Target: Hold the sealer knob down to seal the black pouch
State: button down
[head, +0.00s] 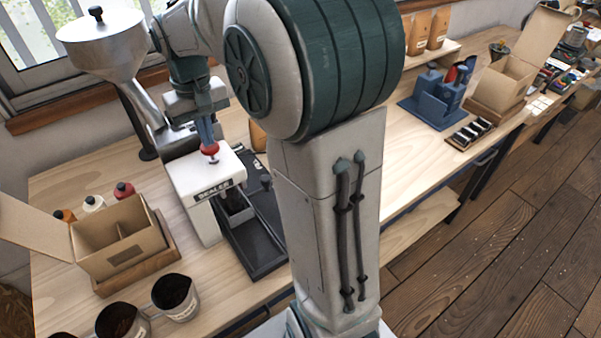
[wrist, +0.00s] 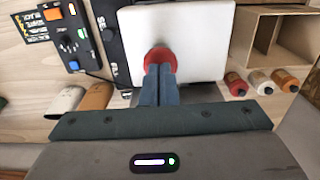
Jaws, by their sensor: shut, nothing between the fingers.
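The white sealer (head: 205,178), with a "SEALER" label on its front, stands on the wooden bench. Its red knob (head: 209,148) is on top. My gripper (head: 208,141) points down with its fingers shut, tips at the knob. In the wrist view, the shut fingers (wrist: 158,82) overlap the red knob (wrist: 160,56) above the sealer's white top (wrist: 200,45); no gap shows, but contact and how far the knob is down cannot be told. I cannot make out the black pouch for certain; dark shapes show under the sealer head above the black tray (head: 262,262).
An open cardboard box (head: 120,240) and several cups (head: 176,297) stand left of the sealer. A metal hopper (head: 104,45) rises behind. In the wrist view, a white pouch (wrist: 62,103) and a tan pouch (wrist: 95,98) lie left of my fingers. My arm hides the bench's middle.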

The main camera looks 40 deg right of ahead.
jog(key=shift+f+b, duration=0.8)
jog(key=shift+f, duration=0.45)
jog(key=shift+r, duration=0.1)
dwell(1.0)
notch_tip(320, 180, up, 6)
jog(key=p, duration=0.5)
jog(key=shift+r, duration=0.1)
dwell(0.7)
jog(key=s+f+t+b, duration=0.1)
jog(key=s+f+t, duration=0.2)
jog(key=s, duration=1.6)
jog(key=shift+t, duration=0.4)
